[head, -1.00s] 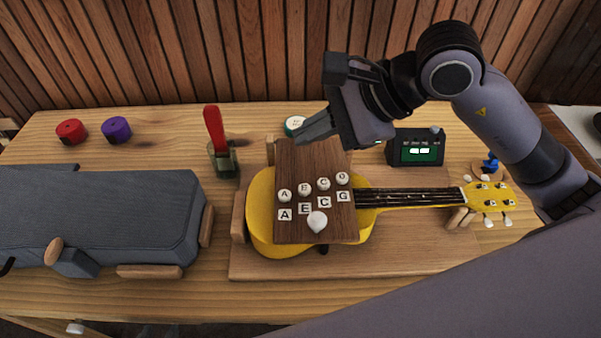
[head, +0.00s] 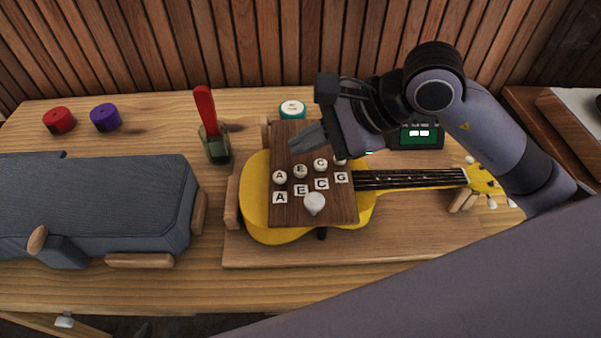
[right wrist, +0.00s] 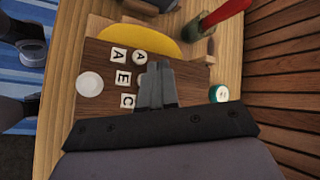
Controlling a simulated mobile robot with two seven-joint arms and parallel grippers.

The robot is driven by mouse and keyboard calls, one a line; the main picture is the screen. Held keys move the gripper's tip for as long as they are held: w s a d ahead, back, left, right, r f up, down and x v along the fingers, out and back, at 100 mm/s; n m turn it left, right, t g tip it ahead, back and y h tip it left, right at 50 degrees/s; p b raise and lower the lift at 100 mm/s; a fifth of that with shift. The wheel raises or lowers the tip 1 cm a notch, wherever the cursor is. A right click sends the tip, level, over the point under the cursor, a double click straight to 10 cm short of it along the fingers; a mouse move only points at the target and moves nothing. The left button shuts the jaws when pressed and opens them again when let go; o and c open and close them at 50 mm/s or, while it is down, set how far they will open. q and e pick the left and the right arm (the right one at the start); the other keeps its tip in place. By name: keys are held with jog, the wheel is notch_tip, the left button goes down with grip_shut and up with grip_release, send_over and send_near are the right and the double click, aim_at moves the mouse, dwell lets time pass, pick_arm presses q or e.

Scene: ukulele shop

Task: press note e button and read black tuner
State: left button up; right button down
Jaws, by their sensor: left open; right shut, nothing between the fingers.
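The wooden button board (head: 290,212) lies over the yellow ukulele (head: 256,210). Its round white buttons have letter tiles in front; the E button (head: 300,171) is second from the left, behind the E tile (head: 301,190). My right gripper (head: 294,143) is shut and empty above the board's back part, apart from the E button in the head view. In the right wrist view its fingers (right wrist: 157,68) cover the E button; the A button (right wrist: 140,57) shows beside them. The black tuner (head: 436,143) has a lit green screen with white marks, partly hidden by my arm. My left gripper is not in view.
A large white knob (head: 314,203) is on the board's front. A teal-rimmed round item (head: 292,109) stands behind it. A cup with a red-handled tool (head: 206,115), red and purple rolls (head: 59,120), and a grey case (head: 110,205) are to the left.

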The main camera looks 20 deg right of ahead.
aim_at(306, 171)
pick_arm(q)
jog(key=shift+f+b, duration=0.85)
jog(key=shift+f, duration=0.5)
pick_arm(e)
jog(key=shift+f, duration=1.2)
pick_arm(q)
jog(key=shift+f+b, duration=0.65)
jog(key=shift+b, duration=0.05)
pick_arm(e)
jog(key=shift+f, duration=0.4)
pick_arm(q)
jog(key=shift+f+b, duration=0.65)
jog(key=shift+f, duration=0.05)
pick_arm(e)
jog(key=shift+f, duration=0.55)
pick_arm(q)
jog(key=shift+r, duration=0.15)
pick_arm(e)
jog(key=shift+r, duration=0.15)
pick_arm(q)
jog(key=shift+r+p, duration=0.35)
jog(key=shift+p, duration=0.15)
pick_arm(e)
jog(key=shift+r, duration=0.85)
jog(key=shift+r+p, duration=1.45)
jog(key=shift+r, duration=1.05)
pick_arm(q)
notch_tip(306, 171, up, 3)
jog(key=shift+f, duration=0.1)
